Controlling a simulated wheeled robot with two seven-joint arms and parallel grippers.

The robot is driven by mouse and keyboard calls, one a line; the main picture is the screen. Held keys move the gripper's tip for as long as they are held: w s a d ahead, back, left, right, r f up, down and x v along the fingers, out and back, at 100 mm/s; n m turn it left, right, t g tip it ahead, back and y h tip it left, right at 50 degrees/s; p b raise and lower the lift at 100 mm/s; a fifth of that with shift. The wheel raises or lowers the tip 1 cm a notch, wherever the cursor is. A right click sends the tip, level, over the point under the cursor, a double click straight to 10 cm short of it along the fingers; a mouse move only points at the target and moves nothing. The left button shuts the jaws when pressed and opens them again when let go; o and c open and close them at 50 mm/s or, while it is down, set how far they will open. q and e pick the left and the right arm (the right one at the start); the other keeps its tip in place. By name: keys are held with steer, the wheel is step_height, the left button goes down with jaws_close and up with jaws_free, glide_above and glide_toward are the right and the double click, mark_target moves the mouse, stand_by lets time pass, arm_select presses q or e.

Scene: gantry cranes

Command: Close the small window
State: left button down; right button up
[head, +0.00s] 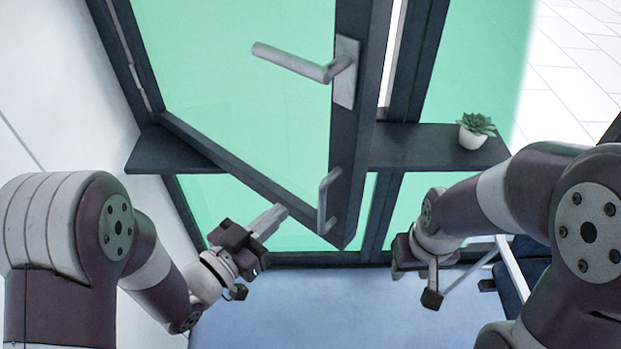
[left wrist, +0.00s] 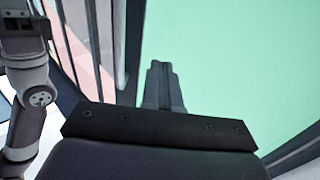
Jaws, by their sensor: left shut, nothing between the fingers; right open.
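The small window stands open, its dark-framed sash (head: 250,178) swung inward from the left-hand frame, with green-tinted glass. A grey lever handle (head: 300,64) sits on its free-edge stile, pointing left. A grey pull bar (head: 327,200) is lower on the same stile. My left gripper (head: 280,212) is shut and empty, just left of the sash's lower free corner, apart from the pull bar in the picture; its closed fingers (left wrist: 162,85) show against green glass in the left wrist view. My right gripper (head: 428,285) is open and empty, low and right of the sash.
A dark sill (head: 400,150) runs behind the sash, with a small potted succulent (head: 474,130) on its right end. Fixed dark window posts (head: 412,60) stand behind the free edge. A white wall (head: 60,90) is close on the left. The bluish floor (head: 330,305) below looks clear.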

arm_select(q)
steer(key=p, duration=0.1)
glide_toward(320, 174)
steer(key=x, duration=0.3)
steer(key=p+x, duration=0.1)
steer(key=x, duration=0.2)
steer(key=shift+w+d+r, duration=0.15)
steer(key=shift+d, duration=0.1)
steer(key=shift+w, duration=0.25)
arm_select(e)
steer(key=shift+w+a+r, duration=0.1)
steer(key=shift+w+r, duration=0.1)
steer(key=shift+r, duration=0.4)
steer(key=shift+w+a+r, duration=0.1)
steer(key=shift+w+r, duration=0.05)
steer(key=shift+r, duration=0.4)
steer(key=shift+s, duration=0.1)
